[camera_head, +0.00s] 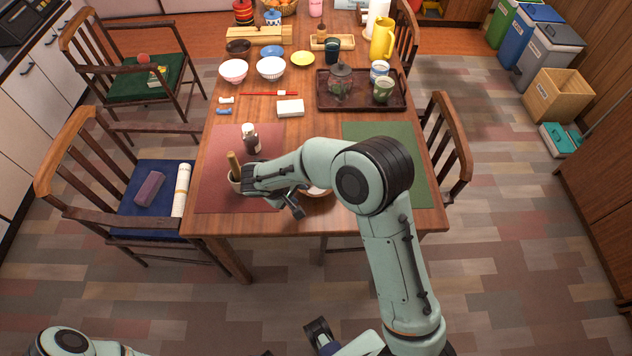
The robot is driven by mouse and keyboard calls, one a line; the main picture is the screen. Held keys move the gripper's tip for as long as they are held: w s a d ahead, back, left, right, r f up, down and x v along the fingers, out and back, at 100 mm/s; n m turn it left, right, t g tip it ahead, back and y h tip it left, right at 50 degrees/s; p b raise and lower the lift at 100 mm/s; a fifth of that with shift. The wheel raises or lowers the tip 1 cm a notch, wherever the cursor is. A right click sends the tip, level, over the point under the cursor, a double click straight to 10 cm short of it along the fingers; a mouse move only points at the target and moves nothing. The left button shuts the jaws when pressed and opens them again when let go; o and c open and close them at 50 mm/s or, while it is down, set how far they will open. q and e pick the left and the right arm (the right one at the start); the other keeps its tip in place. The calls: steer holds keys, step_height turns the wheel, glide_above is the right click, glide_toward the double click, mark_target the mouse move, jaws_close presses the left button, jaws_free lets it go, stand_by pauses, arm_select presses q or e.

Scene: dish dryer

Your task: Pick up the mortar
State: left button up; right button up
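My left arm shows only in part at the bottom left. Dark gripper-like parts (319,334) show at the bottom middle, but their fingers are not clear.
A pale bowl (317,191) is partly hidden under my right arm. A white box (290,108), several bowls and a dark tray (396,101) stand farther back. The red placemat (217,148) has free room behind the mortar.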

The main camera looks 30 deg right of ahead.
mark_target(302, 191)
steer(key=x, duration=0.5)
steer(key=shift+w+d, duration=0.2)
steer(key=shift+w, duration=0.2)
jaws_close()
steer(key=shift+r, duration=0.1)
